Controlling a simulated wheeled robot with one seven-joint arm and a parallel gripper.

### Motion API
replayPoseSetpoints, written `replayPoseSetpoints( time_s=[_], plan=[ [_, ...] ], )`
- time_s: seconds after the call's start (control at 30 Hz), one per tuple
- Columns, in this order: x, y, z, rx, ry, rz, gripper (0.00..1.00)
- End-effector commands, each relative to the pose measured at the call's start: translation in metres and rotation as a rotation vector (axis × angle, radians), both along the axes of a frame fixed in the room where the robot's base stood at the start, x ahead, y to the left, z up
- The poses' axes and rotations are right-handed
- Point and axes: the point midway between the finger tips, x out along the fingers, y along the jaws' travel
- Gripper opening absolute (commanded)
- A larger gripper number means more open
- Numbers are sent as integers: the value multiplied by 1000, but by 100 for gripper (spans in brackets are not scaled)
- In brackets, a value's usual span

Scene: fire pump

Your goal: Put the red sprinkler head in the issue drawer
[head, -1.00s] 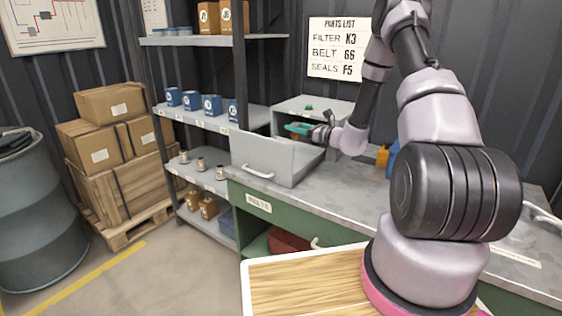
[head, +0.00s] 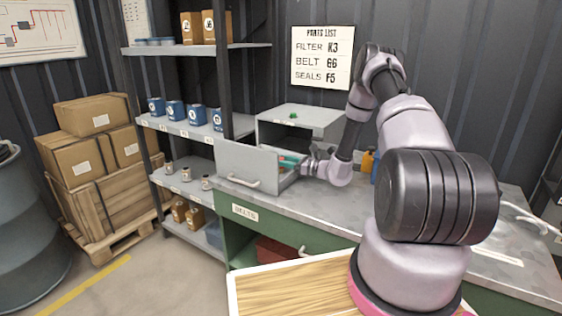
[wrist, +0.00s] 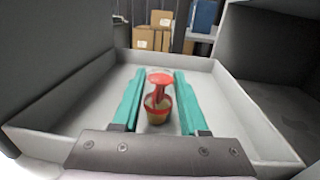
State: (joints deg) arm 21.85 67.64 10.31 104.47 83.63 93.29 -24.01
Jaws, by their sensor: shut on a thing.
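The red sprinkler head (wrist: 158,93), with a yellowish lower part, sits between the teal fingers of my gripper (wrist: 157,100) in the wrist view. My gripper is shut on it. The grey issue drawer (head: 236,168) is pulled out of the grey cabinet on the bench, and its floor and walls surround the fingers in the wrist view (wrist: 228,98). In the head view my gripper (head: 291,161) reaches in low behind the drawer's front panel. Whether the sprinkler head touches the drawer floor I cannot tell.
The grey cabinet (head: 320,121) has a small green thing (head: 293,115) on top. The bench top (head: 345,203) is mostly clear in front. Shelves with blue tins (head: 195,115) stand to the left, and yellow and blue items (head: 368,162) stand behind my arm.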

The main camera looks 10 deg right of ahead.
Motion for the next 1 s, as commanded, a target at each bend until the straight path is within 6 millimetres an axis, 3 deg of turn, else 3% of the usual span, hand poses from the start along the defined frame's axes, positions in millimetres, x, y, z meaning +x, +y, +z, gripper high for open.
replayPoseSetpoints(
  time_s=[0.33,0.37,0.4,0.43,0.8,1.0],
  plan=[
    [0,0,-4,1,0,0,0],
    [0,0,-3,1,1,0,54],
    [0,0,-3,0,0,0,70],
    [0,0,-3,0,0,0,73],
    [0,0,2,0,-1,0,73],
    [-20,-26,1,1,2,-4,73]
  ],
)
